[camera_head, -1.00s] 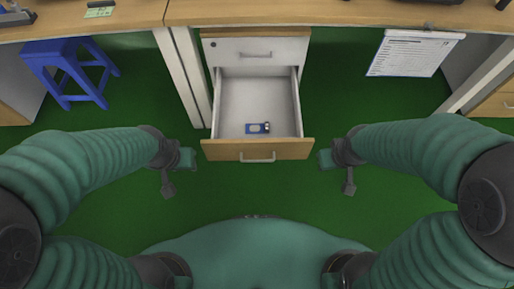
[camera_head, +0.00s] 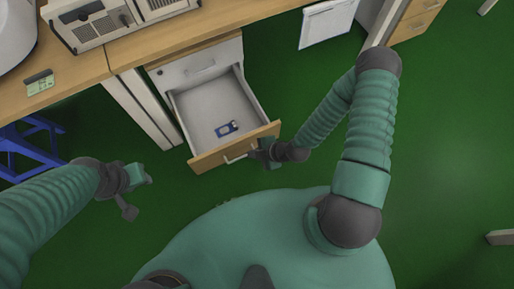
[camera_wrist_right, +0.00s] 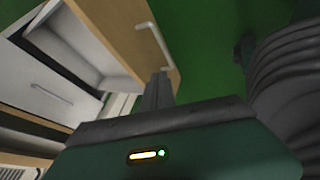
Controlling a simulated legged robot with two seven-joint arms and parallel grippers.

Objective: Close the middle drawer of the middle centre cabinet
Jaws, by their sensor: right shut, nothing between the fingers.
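The cabinet (camera_head: 200,66) under the desk has a white upper drawer front, which is shut. Below it, a drawer with a wooden front (camera_head: 208,160) is pulled far out. Its pale handle (camera_head: 236,156) also shows in the right wrist view (camera_wrist_right: 156,44). My right gripper (camera_head: 260,153) is shut and empty, close to the right part of the drawer front beside the handle. In the wrist view its fingers (camera_wrist_right: 158,88) come near the handle's lower end; I cannot tell whether they touch. My left gripper (camera_head: 142,176) is left of the drawer, apart from it; its jaws are unclear.
A small blue and white item (camera_head: 227,128) lies in the open drawer. The desk (camera_head: 150,45) stands above, with a white device (camera_head: 115,20) on it. A blue stool (camera_head: 30,150) is at the left.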

